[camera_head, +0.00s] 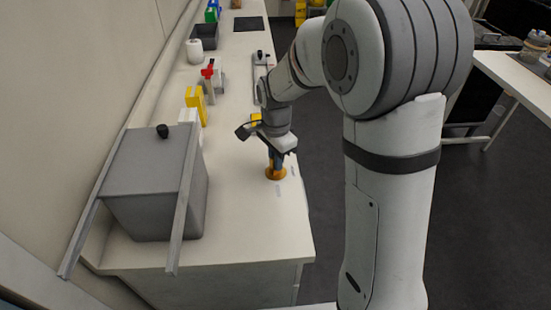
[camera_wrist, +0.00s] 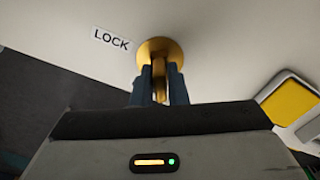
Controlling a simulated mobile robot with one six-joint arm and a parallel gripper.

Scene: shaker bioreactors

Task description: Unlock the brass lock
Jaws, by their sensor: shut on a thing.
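The brass lock (camera_head: 276,173) is a round brass piece on the white bench top, near the bench's front right edge. In the wrist view its round brass base (camera_wrist: 160,48) shows beyond my fingers, and a narrow brass part stands between them. My gripper (camera_head: 274,160) points down at the lock from above. In the wrist view my gripper (camera_wrist: 160,84) has its two dark fingers on either side of the brass part, shut on it. A "LOCK" label (camera_wrist: 112,39) lies on the surface beside the base. My fingers hide part of the lock.
A grey lidded box (camera_head: 155,185) with a black knob stands at the left between two rails. Yellow blocks (camera_head: 195,100) and a red-topped item (camera_head: 208,78) stand farther back. A yellow panel (camera_wrist: 291,100) shows at the wrist view's right. The bench front is clear.

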